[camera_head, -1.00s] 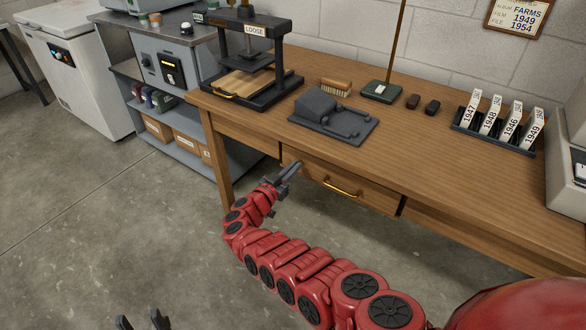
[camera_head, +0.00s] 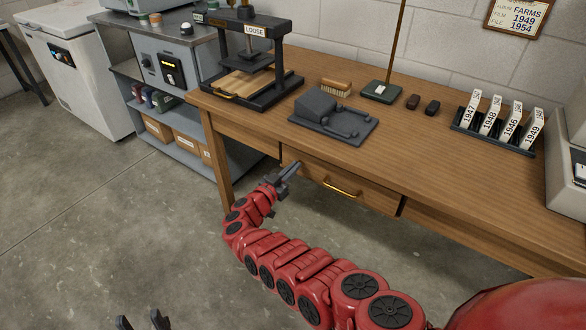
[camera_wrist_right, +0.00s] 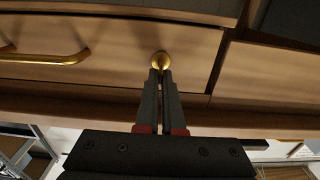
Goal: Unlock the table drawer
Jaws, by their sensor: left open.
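The wooden table drawer (camera_head: 365,197) is closed under the tabletop, with a brass bar handle (camera_head: 341,188). The handle also shows at the left of the right wrist view (camera_wrist_right: 45,58). A small round brass lock piece (camera_wrist_right: 161,60) sits on the drawer front, right of the handle in that view. My right gripper (camera_wrist_right: 161,72) has its fingers close together, with their tips at the lower part of the brass piece and a narrow gap between them. The head view shows this gripper (camera_head: 291,170) at the drawer's left end. My left gripper (camera_head: 142,320) is open and empty, low above the floor.
The tabletop (camera_head: 445,180) overhangs the drawer. On it stand a black press (camera_head: 282,80), a grey device (camera_head: 330,115), a brush (camera_head: 335,87) and a rack of numbered cards (camera_head: 498,130). A table leg (camera_head: 217,160) is left of my right gripper. The floor in front is clear.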

